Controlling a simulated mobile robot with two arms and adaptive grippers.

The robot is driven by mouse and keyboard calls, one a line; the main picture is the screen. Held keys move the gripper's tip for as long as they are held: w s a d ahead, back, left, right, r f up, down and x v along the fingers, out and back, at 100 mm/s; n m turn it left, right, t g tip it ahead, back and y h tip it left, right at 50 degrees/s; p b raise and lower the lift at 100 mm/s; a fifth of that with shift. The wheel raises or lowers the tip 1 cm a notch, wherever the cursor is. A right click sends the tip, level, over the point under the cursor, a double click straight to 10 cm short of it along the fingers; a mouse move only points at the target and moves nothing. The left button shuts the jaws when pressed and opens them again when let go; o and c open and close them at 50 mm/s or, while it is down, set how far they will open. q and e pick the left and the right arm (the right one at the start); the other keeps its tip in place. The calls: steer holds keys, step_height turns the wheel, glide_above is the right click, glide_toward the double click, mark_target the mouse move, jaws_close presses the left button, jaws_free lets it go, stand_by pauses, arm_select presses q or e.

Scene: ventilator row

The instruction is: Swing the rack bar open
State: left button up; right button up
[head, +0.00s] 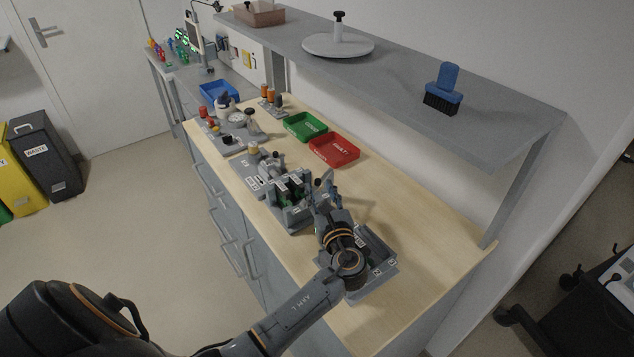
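The grey rack (289,213) stands on the wooden worktop in the middle of the view, with several dark green parts in it. Its bar is too small and too covered to make out clearly. My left gripper (322,190) reaches in from the lower left and is at the right end of the rack. Its fingers are close to the rack, and I cannot tell whether they touch it or hold anything. The wrist hides part of what lies behind it. My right gripper is out of view.
A grey tray (382,268) lies under my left wrist. A red tray (334,150) and a green tray (305,126) stand behind the rack. A shelf (400,75) overhangs the worktop (425,235), whose right part is clear.

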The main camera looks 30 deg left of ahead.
arm_select(q)
steer(key=v, duration=0.7)
steer(key=shift+s+d, duration=0.25)
steer(key=shift+s, duration=0.05)
steer(key=shift+r, duration=0.1)
